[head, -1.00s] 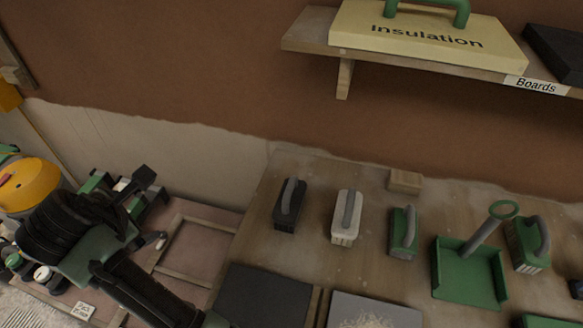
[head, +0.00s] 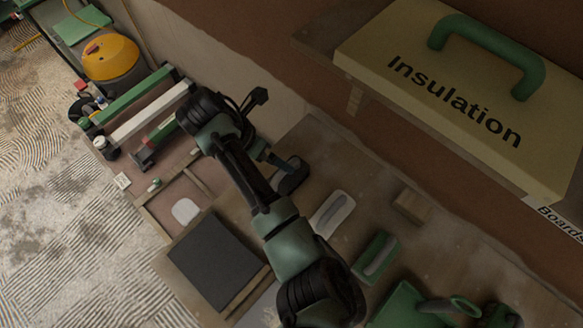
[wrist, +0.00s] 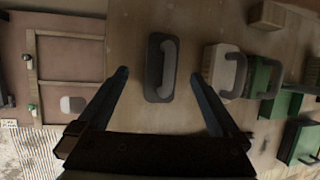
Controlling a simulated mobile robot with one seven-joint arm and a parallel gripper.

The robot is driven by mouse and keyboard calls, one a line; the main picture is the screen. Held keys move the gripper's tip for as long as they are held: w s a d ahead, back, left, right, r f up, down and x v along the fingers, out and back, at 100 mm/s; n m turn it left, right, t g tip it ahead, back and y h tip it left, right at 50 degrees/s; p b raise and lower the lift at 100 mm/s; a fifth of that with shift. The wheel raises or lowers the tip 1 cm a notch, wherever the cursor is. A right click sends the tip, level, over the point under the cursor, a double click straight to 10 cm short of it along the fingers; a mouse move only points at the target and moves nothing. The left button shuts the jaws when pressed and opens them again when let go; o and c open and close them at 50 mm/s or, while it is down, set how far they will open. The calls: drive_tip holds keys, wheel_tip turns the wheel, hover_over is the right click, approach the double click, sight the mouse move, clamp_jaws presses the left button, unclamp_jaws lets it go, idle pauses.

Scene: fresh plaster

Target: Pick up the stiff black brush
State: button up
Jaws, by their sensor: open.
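The stiff black brush (wrist: 154,75) lies on the wooden board with its grey handle up. In the wrist view it sits ahead of and between the fingers of my gripper (wrist: 166,95), nearer the left finger in height and apart from both. In the head view the black brush (head: 291,176) shows beside my gripper (head: 272,158), partly covered by it. My gripper is open and empty. A white brush with a grey handle (head: 332,212) lies just right of the black one, and it also shows in the wrist view (wrist: 217,70).
Green brushes (head: 375,258) and a green dustpan (head: 398,304) lie further right. A small wooden block (head: 412,205) lies behind. A dark square board (head: 215,262) lies in front.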

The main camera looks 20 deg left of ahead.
drive_tip(key=x, duration=0.3)
drive_tip(key=shift+w+d+f, duration=0.1)
drive_tip(key=shift+f, duration=0.25)
drive_tip(key=shift+d+x, duration=0.15)
drive_tip(key=shift+x, duration=1.25)
drive_tip(key=shift+d+x, duration=0.1)
drive_tip(key=shift+x, duration=1.25)
drive_tip(key=shift+r, duration=0.1)
drive_tip(key=c, duration=1.4)
wheel_tip(320, 180, up, 10)
drive_tip(key=shift+r, duration=0.1)
